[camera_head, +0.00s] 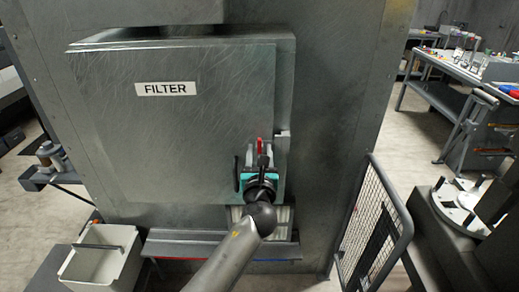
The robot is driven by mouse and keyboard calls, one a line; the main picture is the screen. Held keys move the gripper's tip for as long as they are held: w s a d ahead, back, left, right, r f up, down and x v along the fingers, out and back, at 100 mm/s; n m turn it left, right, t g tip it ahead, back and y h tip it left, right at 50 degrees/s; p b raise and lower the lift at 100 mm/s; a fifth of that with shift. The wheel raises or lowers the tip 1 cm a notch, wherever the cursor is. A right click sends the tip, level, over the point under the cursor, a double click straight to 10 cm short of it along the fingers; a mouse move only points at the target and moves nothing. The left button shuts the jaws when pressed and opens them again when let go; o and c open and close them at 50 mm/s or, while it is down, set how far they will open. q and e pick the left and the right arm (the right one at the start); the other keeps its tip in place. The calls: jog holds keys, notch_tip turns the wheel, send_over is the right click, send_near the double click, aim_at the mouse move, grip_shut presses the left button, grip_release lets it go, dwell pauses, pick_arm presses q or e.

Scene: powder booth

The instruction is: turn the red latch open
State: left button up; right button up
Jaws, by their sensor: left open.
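The red latch (260,145) is a small upright red piece near the right edge of the grey metal door (205,120) with the FILTER label (166,89). The door looks shut against the cabinet. My left gripper (257,160) is at the latch, its teal body just below it and its dark fingers pointing at the door. The gripper is open. Its fingers and body hide the lower part of the latch, so I cannot tell whether they touch it. My right gripper is out of view.
A mesh guard (376,228) stands at the right of the cabinet. A white bin (101,258) with a dark handle is at the lower left. A ledge (175,246) runs below the door. Workbenches (447,72) stand at the far right, with open floor between.

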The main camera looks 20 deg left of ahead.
pick_arm(q)
jog(key=shift+w+a, duration=0.2)
jog(key=shift+w, duration=0.45)
grip_shut()
